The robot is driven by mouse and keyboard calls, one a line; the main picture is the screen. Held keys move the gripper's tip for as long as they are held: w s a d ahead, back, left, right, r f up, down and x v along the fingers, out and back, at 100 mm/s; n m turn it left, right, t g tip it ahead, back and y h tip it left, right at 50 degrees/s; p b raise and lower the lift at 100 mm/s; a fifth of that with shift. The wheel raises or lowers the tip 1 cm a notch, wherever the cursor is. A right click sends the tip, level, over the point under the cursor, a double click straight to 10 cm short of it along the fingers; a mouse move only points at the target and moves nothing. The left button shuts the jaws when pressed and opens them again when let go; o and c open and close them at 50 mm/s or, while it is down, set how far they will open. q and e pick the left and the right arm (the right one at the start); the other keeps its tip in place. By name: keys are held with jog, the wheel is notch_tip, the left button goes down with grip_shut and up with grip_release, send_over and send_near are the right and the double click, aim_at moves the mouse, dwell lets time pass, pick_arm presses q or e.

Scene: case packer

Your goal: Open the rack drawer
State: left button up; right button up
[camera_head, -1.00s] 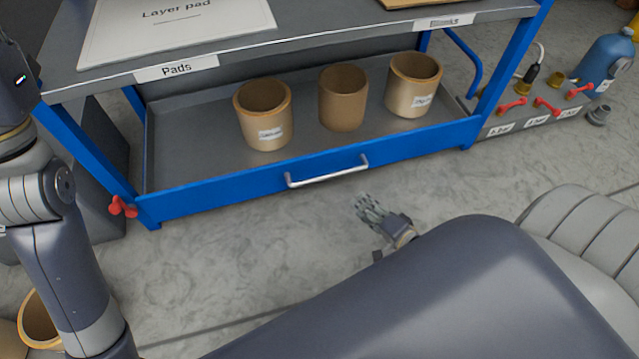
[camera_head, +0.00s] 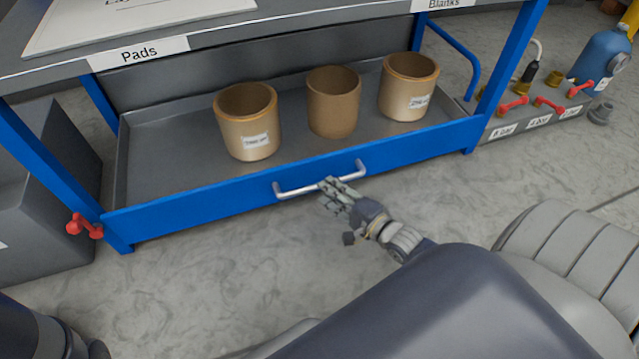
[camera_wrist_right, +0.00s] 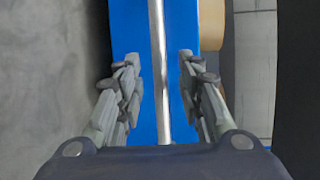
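The rack drawer has a blue front (camera_head: 220,192) with a silver bar handle (camera_head: 300,190) at its middle. My right gripper (camera_head: 332,187) is at the handle. In the right wrist view the two fingers of my right gripper (camera_wrist_right: 158,85) stand apart, one on each side of the handle bar (camera_wrist_right: 158,70), with gaps to the bar on both sides. The blue drawer front (camera_wrist_right: 178,30) lies behind the bar. My left gripper is not in view.
Three brown tubs (camera_head: 248,120) (camera_head: 334,100) (camera_head: 408,85) stand in the drawer tray (camera_head: 150,165). A red latch (camera_head: 84,226) is at the left post. A grey manifold with red valves (camera_head: 530,112) and a blue bottle (camera_head: 602,58) stand right. Floor in front is clear.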

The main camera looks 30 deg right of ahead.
jog(key=shift+b+x, duration=1.05)
jog(key=shift+x, duration=1.3)
jog(key=shift+s, duration=0.1)
grip_shut()
